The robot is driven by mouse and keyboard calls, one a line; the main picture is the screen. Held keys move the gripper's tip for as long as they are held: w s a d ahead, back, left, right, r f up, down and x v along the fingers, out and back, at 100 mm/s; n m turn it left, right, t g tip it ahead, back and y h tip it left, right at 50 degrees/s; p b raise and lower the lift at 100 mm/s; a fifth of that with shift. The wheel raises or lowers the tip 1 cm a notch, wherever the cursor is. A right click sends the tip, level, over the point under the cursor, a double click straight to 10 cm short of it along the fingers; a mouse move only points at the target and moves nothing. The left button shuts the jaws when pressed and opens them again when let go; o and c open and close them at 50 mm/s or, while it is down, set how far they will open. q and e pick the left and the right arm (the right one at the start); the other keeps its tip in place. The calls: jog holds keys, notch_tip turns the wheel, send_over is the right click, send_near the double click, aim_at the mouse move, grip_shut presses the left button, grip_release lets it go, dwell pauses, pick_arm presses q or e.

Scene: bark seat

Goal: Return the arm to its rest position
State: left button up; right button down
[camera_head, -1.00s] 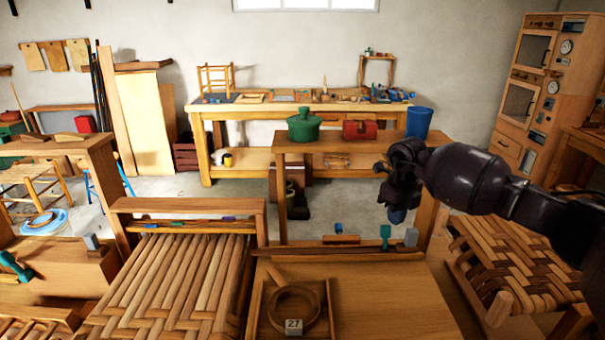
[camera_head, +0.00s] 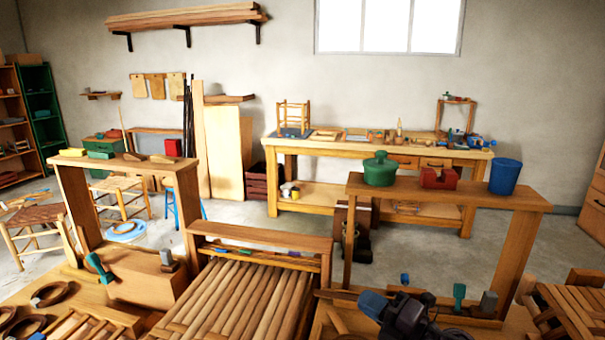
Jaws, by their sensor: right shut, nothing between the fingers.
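My right gripper (camera_head: 373,304) shows at the bottom, right of centre, dark with a blue tip that points to the left. It is shut and holds nothing. It is in front of the lower part of a wooden bench frame, and I cannot tell whether it touches anything. The rest of my right arm is mostly cut off by the bottom edge. My left gripper is not in view.
A teal-handled tool (camera_head: 459,296) stands near my gripper. A slatted wooden seat (camera_head: 240,300) lies left of it. Open floor (camera_head: 420,255) shows behind.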

jog(key=s+d+f+m+t+h, duration=0.1)
jog(key=s+d+f+m+h, duration=0.2)
jog(key=s+d+m+h, duration=0.45)
jog(key=s+d+f+m+t+h, duration=0.15)
jog(key=d+f+m+h, duration=0.3)
jog(key=m+h, duration=0.75)
jog(key=s+d+f+m+g+y, duration=0.1)
jog(key=s+f+m+g, duration=0.25)
jog(key=s, duration=0.35)
jog(key=s+d+f+m+g+y, duration=0.1)
jog(key=s+f+m+g+y, duration=0.2)
jog(key=s, duration=0.5)
jog(key=s+d+f+m+g, duration=0.1)
jog(key=s+m+g, duration=0.2)
jog(key=s+g, duration=0.3)
jog(key=w+f+n+t, duration=0.1)
jog(key=w+f+t, duration=0.5)
jog(key=f+t, duration=0.3)
jog(key=shift+w+a+f+y, duration=0.2)
jog(key=shift+f+y, duration=0.15)
